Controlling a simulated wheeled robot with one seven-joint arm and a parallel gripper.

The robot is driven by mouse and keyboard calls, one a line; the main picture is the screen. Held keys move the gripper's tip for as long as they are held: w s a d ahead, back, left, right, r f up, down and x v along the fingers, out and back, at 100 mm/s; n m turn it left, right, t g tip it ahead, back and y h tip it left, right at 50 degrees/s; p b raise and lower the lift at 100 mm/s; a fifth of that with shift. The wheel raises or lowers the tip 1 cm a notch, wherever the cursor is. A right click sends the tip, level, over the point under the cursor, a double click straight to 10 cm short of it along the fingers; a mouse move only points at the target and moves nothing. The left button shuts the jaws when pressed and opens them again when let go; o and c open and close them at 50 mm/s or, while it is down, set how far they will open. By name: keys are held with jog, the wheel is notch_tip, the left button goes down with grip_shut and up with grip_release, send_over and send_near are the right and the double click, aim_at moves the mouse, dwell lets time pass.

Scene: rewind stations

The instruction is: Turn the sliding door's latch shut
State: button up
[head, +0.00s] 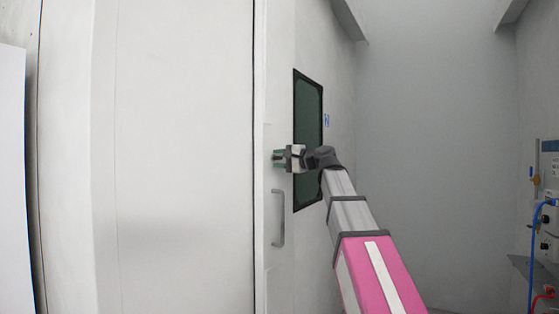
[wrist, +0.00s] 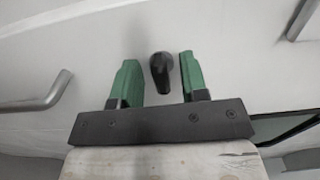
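The sliding door (head: 282,280) is a pale panel with a tall dark window (head: 308,190) and a grey bar handle (head: 278,220). My gripper (head: 279,157) is at the door's surface, just above the handle and left of the window. In the wrist view, my gripper (wrist: 158,60) has its two green fingers apart. The black latch knob (wrist: 161,76) shows between the fingers, with a gap on both sides. It looks upright, slightly tilted. I cannot make the latch out clearly in the head view, where my gripper covers that spot.
In the wrist view, the bar handle (wrist: 42,97) is at the left and another metal bar (wrist: 302,18) at the upper right. A panel with blue and red hoses (head: 546,215) is at the far right of the head view. The grey back wall (head: 440,130) is bare.

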jog(key=v, duration=1.1)
jog(key=w+d+f+g+h, duration=0.15)
jog(key=f+h, duration=0.25)
jog(key=f, duration=1.5)
jog(key=w+f+g+h, duration=0.15)
jog(key=f+h, duration=0.25)
jog(key=f, duration=1.6)
jog(key=s+d+f+n+g+h, duration=0.2)
jog(key=s+f, duration=0.3)
jog(key=f, duration=0.6)
jog(key=s+d+f+n+g+h, duration=0.2)
jog(key=s+f, duration=0.4)
jog(key=f, duration=0.5)
jog(key=s+d+f+n+g+h, duration=0.1)
jog(key=s+d+f+g+h, duration=0.1)
jog(key=s+f, duration=0.4)
notch_tip(320, 180, down, 6)
jog(key=shift+s+d+r+n+h, duration=0.2)
jog(key=shift+d+n+h, duration=0.2)
jog(key=shift+d+h, duration=0.4)
